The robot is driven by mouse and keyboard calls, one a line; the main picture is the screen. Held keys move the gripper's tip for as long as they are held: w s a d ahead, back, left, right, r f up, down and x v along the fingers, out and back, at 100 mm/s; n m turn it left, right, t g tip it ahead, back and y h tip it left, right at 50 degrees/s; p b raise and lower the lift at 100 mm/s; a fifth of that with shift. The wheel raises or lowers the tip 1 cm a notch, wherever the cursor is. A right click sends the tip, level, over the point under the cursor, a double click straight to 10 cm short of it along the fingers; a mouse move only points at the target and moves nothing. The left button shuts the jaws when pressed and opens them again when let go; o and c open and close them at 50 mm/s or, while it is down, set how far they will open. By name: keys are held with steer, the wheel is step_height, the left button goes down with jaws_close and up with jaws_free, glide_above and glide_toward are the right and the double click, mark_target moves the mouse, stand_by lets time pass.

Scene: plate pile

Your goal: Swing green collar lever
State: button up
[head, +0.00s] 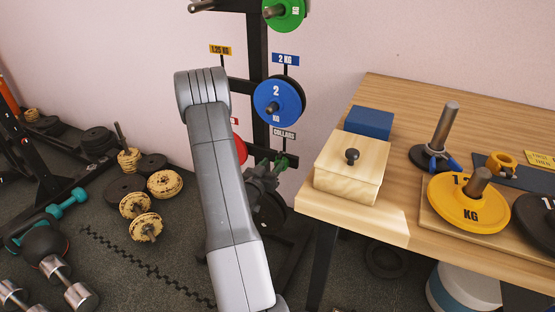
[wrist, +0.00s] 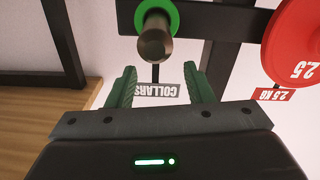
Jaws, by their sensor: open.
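In the wrist view a green collar (wrist: 174,14) sits around a metal peg (wrist: 155,42) of the rack, by an upside-down COLLARS label. The collar is cut by the top edge, and I cannot make out its lever. My gripper (wrist: 160,80) is open and empty, its two green fingers pointing at the rack, with the peg end beyond and between them. In the head view my gripper (head: 265,175) is small and dark below the COLLARS label (head: 284,134). Green parts show there, but I cannot tell finger from collar.
A blue plate (head: 275,101) hangs above and a red plate (wrist: 293,45) beside the peg. The wooden table (head: 400,215) at right bears a lidded box (head: 345,182), a blue box (head: 369,122) and a yellow plate (head: 455,207). Dumbbells (head: 66,280) and loose plates lie on the left floor.

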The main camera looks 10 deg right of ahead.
mark_target(280, 154)
steer(key=x, duration=0.5)
